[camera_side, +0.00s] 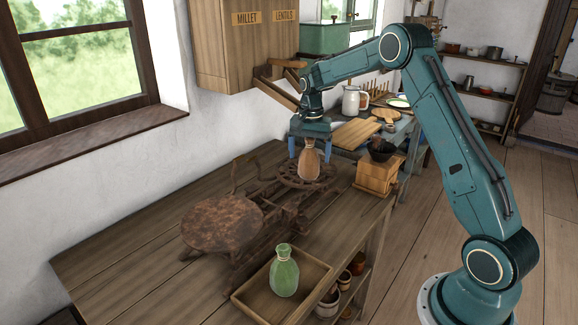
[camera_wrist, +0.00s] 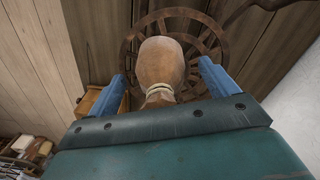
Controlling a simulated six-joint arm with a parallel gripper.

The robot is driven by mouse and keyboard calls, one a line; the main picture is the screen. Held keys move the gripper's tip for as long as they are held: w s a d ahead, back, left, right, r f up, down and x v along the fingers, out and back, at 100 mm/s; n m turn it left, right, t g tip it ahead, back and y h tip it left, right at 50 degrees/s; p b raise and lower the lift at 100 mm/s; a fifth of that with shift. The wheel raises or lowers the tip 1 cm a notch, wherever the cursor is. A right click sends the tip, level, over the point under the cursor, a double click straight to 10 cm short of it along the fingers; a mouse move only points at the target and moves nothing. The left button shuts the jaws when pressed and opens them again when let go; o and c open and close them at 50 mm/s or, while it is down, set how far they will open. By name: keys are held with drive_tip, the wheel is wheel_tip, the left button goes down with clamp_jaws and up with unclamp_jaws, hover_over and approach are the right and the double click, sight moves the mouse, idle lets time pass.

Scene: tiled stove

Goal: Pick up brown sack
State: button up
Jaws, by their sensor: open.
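The brown sack (camera_side: 309,163) stands upright on the spoked pan (camera_side: 290,183) of a rusty balance scale. In the wrist view the sack (camera_wrist: 160,62) shows its rounded body and a pale tie around its neck. My gripper (camera_side: 309,155) points down over the sack. Its blue fingers are open, one on each side of the sack's upper part. The wrist view shows the gripper (camera_wrist: 165,85) with a gap between each finger and the sack. A green sack (camera_side: 284,272) stands in a shallow wooden tray at the front.
The wooden tray (camera_side: 246,307) sits at the table's front edge. The scale's round rusty plate (camera_side: 220,222) is left of the spoked pan. A wooden grinder box (camera_side: 378,175) stands close on the right. The table's left part (camera_side: 110,265) is bare.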

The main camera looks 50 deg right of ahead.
drive_tip(key=shift+f, duration=0.4)
drive_tip(key=c, duration=1.3)
